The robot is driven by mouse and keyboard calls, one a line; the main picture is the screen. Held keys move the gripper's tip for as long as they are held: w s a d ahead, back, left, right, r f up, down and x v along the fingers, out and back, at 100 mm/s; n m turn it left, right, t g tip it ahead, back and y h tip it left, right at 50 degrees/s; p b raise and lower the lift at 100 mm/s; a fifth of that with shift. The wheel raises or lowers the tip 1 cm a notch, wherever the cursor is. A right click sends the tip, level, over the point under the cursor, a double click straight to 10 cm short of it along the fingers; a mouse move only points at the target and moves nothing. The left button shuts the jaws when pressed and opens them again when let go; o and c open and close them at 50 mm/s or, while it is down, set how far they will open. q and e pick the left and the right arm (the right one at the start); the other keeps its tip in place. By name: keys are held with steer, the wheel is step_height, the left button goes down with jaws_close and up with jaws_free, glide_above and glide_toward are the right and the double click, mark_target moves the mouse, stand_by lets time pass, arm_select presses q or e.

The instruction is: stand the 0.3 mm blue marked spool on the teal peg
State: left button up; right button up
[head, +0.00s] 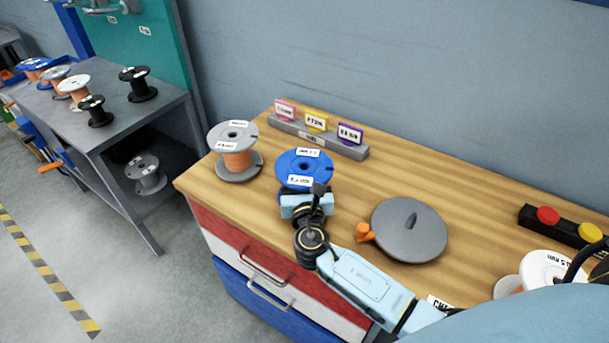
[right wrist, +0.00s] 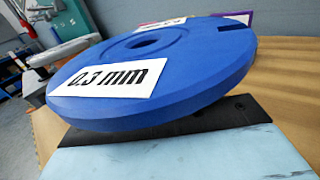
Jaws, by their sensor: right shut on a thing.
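The blue spool (head: 304,166) with the white 0.3 mm label is at the left part of the wooden bench top. My right gripper (head: 303,203) is at its near side, shut on it below the upper flange. In the right wrist view the blue spool (right wrist: 150,75) fills the upper middle, its flange tilted in the picture and its 0.3 mm label facing the camera. The fingers' hold is hidden under the flange, and I cannot tell whether the spool touches the bench. I cannot make out a teal peg; a teal panel (head: 150,65) stands at the upper left. My left gripper is not in view.
A grey-flanged copper spool (head: 236,137) stands close left of the blue one. A grey bar with pink, yellow and purple cards (head: 318,140) lies behind. A dark round disc (head: 408,222) lies to the right. A black button box (head: 560,224) and white spool (head: 548,268) are farther right.

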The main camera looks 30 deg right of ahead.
steer(key=shift+f, duration=0.35)
steer(key=o, duration=1.7)
steer(key=shift+f, duration=0.1)
steer(key=shift+c, duration=0.2)
steer(key=shift+s, duration=0.1)
steer(key=shift+f, duration=0.1)
steer(key=v, duration=0.4)
steer(key=p+v, duration=0.1)
steer(key=v, duration=0.8)
steer(key=shift+s+a+r, duration=0.1)
steer(key=shift+s+r, duration=0.05)
steer(key=shift+r, duration=0.15)
